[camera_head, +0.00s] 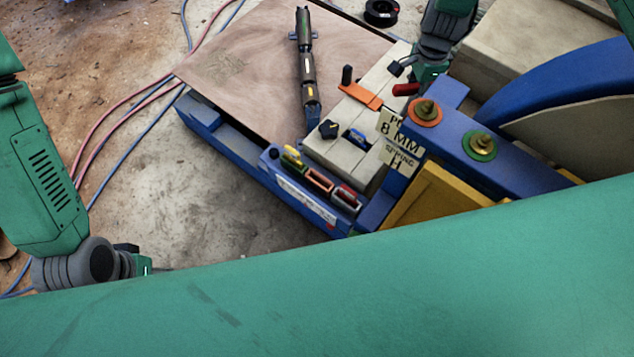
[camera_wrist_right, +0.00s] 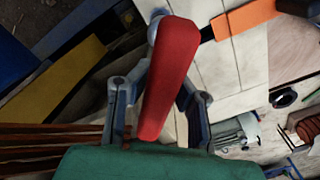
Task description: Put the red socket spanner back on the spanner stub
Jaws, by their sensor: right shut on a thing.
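The red socket spanner shows as a short red piece (camera_head: 406,89) at my right gripper (camera_head: 402,76), at the upper right in the head view. In the right wrist view its thick red handle (camera_wrist_right: 172,75) lies between the fingers of my right gripper (camera_wrist_right: 158,105), which is shut on it. The spanner's far end is hidden. I cannot tell which part is the spanner stub. Two upright threaded studs, one on an orange washer (camera_head: 425,112) and one on a green washer (camera_head: 480,146), stand on the blue frame. My left gripper (camera_head: 143,264) is mostly hidden behind my green arm.
A beige block carries an orange lever (camera_head: 361,96) with a black knob. A sign reading 8 MM (camera_head: 396,142) stands beside it. Coloured slots line the blue front rail (camera_head: 305,205). A black tool (camera_head: 306,65) lies on the brown plate (camera_head: 235,75). Hoses cross the floor at left.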

